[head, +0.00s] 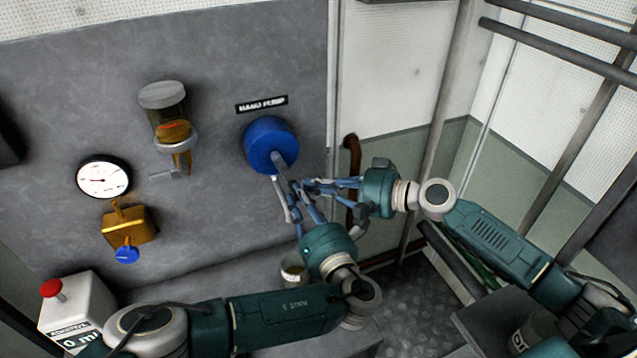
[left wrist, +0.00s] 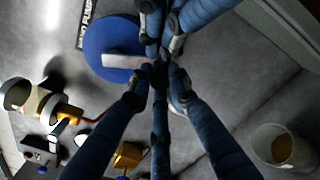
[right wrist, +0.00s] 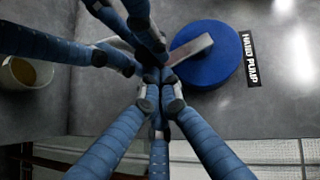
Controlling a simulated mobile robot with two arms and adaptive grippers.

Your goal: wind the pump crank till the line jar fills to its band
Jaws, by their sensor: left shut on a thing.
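The blue hand pump hub (head: 268,143) is on the grey panel under its label, with a pale crank arm (head: 282,165) reaching down and right. My left gripper (head: 291,192) is shut on the crank's outer end, and its fingers hide the handle. My right gripper (head: 308,187) is right beside it, fingertips close together at the same end. Whether it grips is unclear, also in the right wrist view (right wrist: 160,95). The line jar (head: 168,115) has a grey cap and clear wall, with amber in its lower part. Its band and liquid level cannot be told apart.
Left of the jar are a round gauge (head: 103,177) and a brass valve with a blue knob (head: 126,254). A small cup (head: 294,271) stands below the pump. A brown pipe (head: 352,165) runs right of the panel.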

